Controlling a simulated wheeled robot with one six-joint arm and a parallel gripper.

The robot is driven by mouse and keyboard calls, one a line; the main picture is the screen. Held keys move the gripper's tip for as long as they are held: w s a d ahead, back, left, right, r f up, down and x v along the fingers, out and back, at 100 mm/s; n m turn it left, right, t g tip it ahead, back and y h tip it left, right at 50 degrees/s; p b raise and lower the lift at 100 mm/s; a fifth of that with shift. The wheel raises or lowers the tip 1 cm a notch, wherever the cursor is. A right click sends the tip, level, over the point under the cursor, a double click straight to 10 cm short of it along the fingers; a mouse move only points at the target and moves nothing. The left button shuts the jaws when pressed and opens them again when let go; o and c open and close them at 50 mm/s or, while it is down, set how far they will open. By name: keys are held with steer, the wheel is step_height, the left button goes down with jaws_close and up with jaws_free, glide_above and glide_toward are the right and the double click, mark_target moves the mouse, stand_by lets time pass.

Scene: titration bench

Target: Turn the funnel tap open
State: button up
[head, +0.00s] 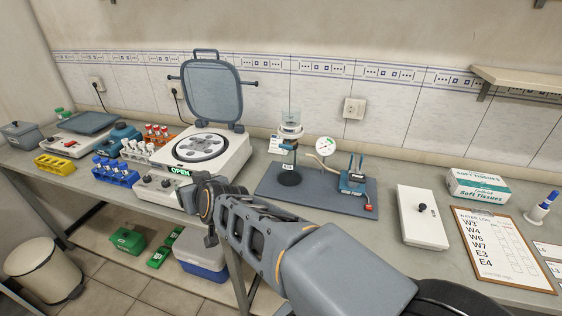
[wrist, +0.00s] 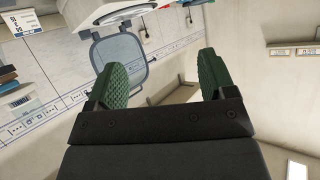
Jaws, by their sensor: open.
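In the head view a clear funnel (head: 291,116) sits on a white ring over a dark stand on the grey mat (head: 322,199). A white label hangs beside its stem, and the tap itself is too small to make out clearly. My gripper (wrist: 162,84) shows in the wrist view with its two green ridged fingers apart and nothing between them. In the head view my arm reaches up and left in front of the bench, and its end is near the front edge by the centrifuge. The funnel is apart from my gripper.
The centrifuge (head: 203,148) stands left of the mat with its lid (head: 212,92) raised. A blue pump-like device (head: 354,181) and a round gauge (head: 325,147) are on the mat's right. A white box (head: 421,216), tissue box (head: 478,187) and clipboard (head: 500,247) lie further right.

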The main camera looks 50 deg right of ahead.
steer(key=d+f+m+t+h+b, duration=0.1)
steer(key=d+f+m+h+b, duration=0.2)
steer(key=d+h, duration=0.45)
steer(key=m+g+h+b, duration=0.3)
steer(key=m+g+h, duration=0.2)
steer(key=m+h, duration=0.2)
glide_toward(285, 147)
steer(key=shift+g, duration=0.3)
steer(key=b+x, duration=0.1)
steer(key=x, duration=0.6)
steer(key=shift+w+d+r, duration=0.1)
steer(key=shift+w, duration=0.1)
steer(key=shift+x, duration=0.75)
steer(key=shift+c, duration=0.2)
steer(key=c, duration=0.9)
